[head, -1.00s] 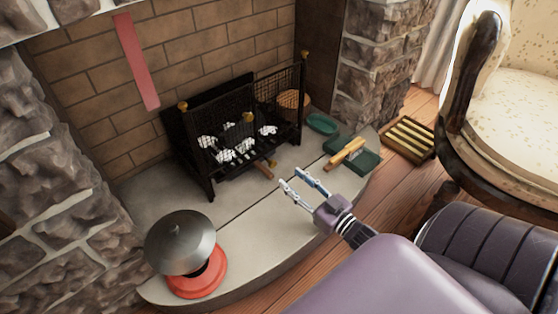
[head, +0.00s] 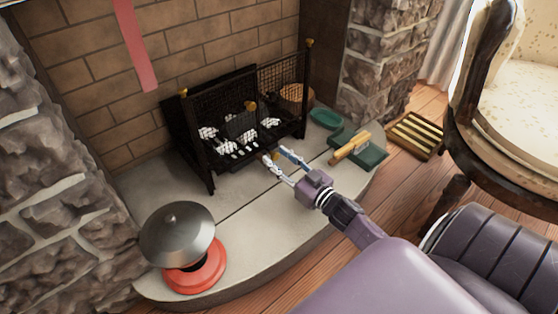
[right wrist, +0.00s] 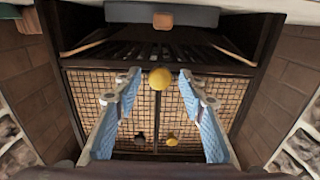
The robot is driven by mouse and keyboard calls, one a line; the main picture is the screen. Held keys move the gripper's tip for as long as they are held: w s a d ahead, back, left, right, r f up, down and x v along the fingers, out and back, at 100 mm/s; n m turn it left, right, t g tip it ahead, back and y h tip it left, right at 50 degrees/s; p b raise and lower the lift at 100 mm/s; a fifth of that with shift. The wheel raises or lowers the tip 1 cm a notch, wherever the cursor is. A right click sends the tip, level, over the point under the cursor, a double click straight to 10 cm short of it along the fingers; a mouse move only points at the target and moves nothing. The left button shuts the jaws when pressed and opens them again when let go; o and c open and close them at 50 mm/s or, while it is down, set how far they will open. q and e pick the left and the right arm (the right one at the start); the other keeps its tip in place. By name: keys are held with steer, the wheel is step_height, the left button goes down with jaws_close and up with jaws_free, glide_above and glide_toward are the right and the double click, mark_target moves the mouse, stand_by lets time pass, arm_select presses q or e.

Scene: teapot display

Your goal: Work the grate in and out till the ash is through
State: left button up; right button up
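The black fire basket (head: 240,125) stands in the brick fireplace, with mesh sides and brass knobs. White ash lumps (head: 270,123) lie in it. The grate (head: 238,148) shows as dark slats low in the basket; its slats also show in the right wrist view (right wrist: 150,50). My right gripper (head: 276,155) is open at the basket's low front. Its blue-padded fingers (right wrist: 160,78) stand apart with nothing between them. My left gripper is out of view.
A grey domed lid (head: 177,232) sits over a red ring-shaped base (head: 205,275) on the hearth at left. A green dish (head: 325,118) and a green tray (head: 365,155) with a wooden-handled tool (head: 350,147) lie right. A slatted box (head: 415,135) and armchair stand farther right.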

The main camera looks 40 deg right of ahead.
mark_target(273, 153)
jaws_close()
steer(key=shift+w+a+r+p, duration=0.1)
steer(key=shift+w+p, duration=0.2)
steer(key=shift+w, duration=1.8)
steer(key=shift+c, duration=2.2)
jaws_free()
steer(key=o, duration=0.4)
steer(key=shift+w+a, duration=0.1)
steer(key=shift+w, duration=0.05)
steer(key=shift+o, duration=0.2)
